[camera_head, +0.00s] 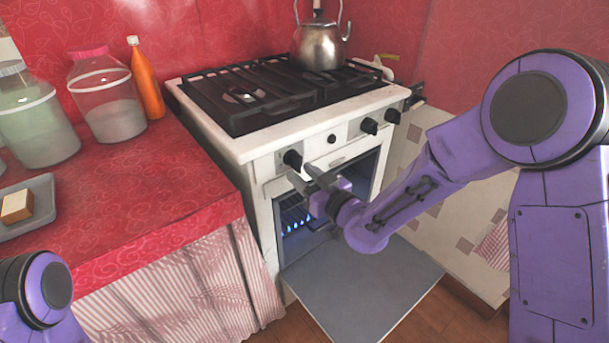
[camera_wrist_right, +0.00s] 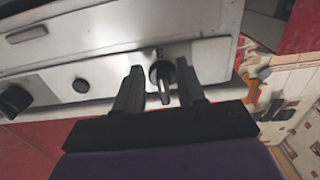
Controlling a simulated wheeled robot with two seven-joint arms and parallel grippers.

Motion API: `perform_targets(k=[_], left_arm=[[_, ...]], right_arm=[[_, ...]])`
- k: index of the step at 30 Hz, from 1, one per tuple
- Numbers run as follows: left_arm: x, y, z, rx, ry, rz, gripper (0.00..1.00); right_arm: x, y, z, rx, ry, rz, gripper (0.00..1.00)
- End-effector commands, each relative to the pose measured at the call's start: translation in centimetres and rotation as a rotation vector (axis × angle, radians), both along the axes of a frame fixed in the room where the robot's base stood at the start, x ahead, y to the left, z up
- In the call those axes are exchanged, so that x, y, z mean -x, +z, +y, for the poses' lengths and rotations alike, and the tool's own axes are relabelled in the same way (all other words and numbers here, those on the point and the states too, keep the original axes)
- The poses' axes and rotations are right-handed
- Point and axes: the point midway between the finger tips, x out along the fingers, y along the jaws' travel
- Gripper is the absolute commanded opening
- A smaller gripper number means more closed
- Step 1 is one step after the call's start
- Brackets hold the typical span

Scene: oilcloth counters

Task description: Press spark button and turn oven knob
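The white oven (camera_head: 262,200) has its door (camera_head: 365,290) lowered open, and small blue flames (camera_head: 296,224) burn inside. A black knob (camera_head: 292,159) sits at the left of the front panel. A small round black button (camera_head: 332,139) is right of it. My right gripper (camera_head: 308,176) is at the left knob. In the right wrist view my right gripper (camera_wrist_right: 160,82) is open, with its fingers on either side of the knob (camera_wrist_right: 162,73) and gaps showing. The button (camera_wrist_right: 81,86) is left of it there. My left gripper is out of view.
More knobs (camera_head: 369,126) are right of the button. A kettle (camera_head: 318,47) stands on the hob. The red counter at left holds jars (camera_head: 107,105), an orange bottle (camera_head: 146,80) and a tray (camera_head: 45,187). The lowered door juts out below my right arm.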

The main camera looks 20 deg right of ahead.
Motion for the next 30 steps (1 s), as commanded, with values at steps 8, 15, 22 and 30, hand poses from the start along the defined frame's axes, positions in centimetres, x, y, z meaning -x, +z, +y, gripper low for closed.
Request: perform_targets(k=[8,15,22,30], left_arm=[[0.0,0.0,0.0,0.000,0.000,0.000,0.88],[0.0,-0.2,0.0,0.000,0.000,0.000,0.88],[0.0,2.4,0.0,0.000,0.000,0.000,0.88],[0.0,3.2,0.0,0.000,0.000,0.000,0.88]], right_arm=[[0.1,0.1,0.0,-0.002,0.000,-0.002,0.38],[4.4,0.0,-1.6,-0.002,-0.001,0.000,0.38],[8.7,0.7,-3.2,-0.001,0.001,0.005,0.38],[9.9,0.1,-3.6,-0.001,-0.001,-0.001,0.38]])
